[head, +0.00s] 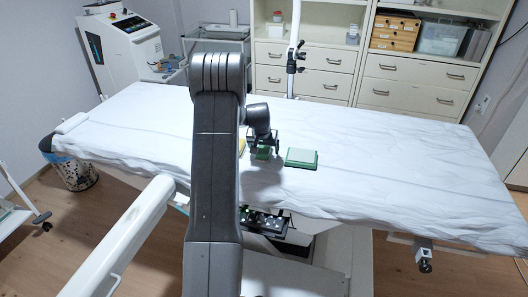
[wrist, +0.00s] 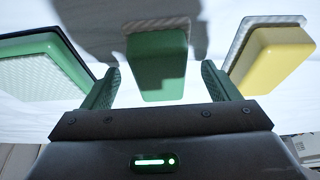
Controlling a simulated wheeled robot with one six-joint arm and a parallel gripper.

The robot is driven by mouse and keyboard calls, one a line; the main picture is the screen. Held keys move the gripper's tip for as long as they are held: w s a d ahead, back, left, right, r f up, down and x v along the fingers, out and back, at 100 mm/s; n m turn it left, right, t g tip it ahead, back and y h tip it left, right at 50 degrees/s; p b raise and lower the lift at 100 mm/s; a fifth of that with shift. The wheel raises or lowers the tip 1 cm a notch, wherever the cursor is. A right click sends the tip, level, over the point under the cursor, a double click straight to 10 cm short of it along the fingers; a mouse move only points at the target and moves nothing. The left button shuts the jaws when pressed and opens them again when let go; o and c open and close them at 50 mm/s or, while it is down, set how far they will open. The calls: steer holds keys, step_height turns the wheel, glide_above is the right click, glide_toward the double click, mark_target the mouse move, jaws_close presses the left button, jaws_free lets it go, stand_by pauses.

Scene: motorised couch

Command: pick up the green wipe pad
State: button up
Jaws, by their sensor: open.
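The green wipe pad (wrist: 157,68) is a small green block with a pale textured edge. It lies on the white couch sheet, and the wrist view shows it between and beyond my two fingertips. It also shows small in the head view (head: 262,154), under my gripper (head: 264,148). In the wrist view my gripper (wrist: 160,74) is open, with one finger to each side of the pad and gaps between. Whether the fingers reach down to the pad's height is hard to tell.
A larger green item with a pale top (head: 301,157) lies right of the pad. A yellow pad (wrist: 270,58) with a pale edge lies on the other side, mostly hidden in the head view. The couch sheet (head: 400,165) is clear farther right. A white pole (head: 295,45) stands behind.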

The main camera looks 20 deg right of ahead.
mark_target(264, 147)
steer(key=shift+w+f, duration=0.1)
steer(key=shift+f, duration=0.2)
steer(key=shift+c, duration=0.2)
steer(key=c, duration=1)
steer(key=shift+r, duration=0.1)
steer(key=shift+c, duration=0.2)
step_height(264, 147, up, 10)
steer(key=shift+f+b, duration=0.1)
steer(key=shift+b, duration=0.25)
